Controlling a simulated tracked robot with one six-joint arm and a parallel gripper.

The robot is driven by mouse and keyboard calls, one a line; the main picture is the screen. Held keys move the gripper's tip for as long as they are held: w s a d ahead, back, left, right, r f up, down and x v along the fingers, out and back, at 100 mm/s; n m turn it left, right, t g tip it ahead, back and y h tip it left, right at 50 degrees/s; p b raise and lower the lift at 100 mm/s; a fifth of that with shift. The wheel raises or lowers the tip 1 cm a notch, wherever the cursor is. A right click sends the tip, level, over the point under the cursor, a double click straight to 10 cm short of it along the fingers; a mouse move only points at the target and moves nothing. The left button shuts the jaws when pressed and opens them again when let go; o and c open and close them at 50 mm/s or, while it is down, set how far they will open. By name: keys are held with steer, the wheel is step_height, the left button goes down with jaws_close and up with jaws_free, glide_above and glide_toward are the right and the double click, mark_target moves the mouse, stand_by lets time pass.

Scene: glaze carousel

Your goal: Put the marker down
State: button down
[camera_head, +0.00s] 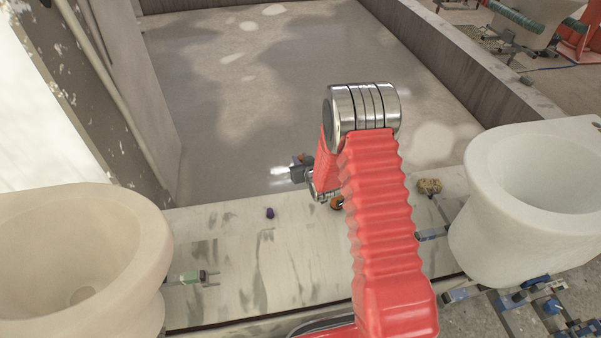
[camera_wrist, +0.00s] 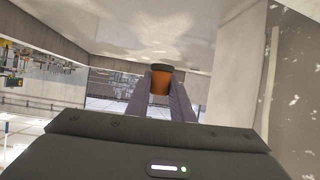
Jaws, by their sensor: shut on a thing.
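The marker (camera_wrist: 160,85) is a short orange cylinder with a dark end, seen in the wrist view. My gripper (camera_wrist: 161,94) is shut on it, with a grey finger on each side. In the head view my red arm hides most of my gripper. A small orange round end (camera_head: 337,202), which looks like the marker, shows just left of the arm, over the pale ledge (camera_head: 230,250). I cannot tell whether it touches the ledge.
A cream basin (camera_head: 80,250) stands at the left and a white basin (camera_head: 540,180) at the right. A small purple object (camera_head: 269,212) and a yellow-brown lump (camera_head: 429,186) lie on the ledge. Small clamp-like fittings (camera_head: 190,277) sit beside the basins. The ledge's middle left is mostly clear.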

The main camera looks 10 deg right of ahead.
steer(key=s+r, duration=0.4)
steer(key=r, duration=0.3)
steer(key=s+r+m+h, duration=0.1)
steer(key=s+r, duration=0.4)
steer(key=r, duration=0.3)
steer(key=s+r, duration=0.4)
steer(key=r, duration=0.4)
steer(key=shift+s+a+m, duration=0.15)
steer(key=shift+s+m, duration=0.15)
steer(key=shift+r, duration=0.1)
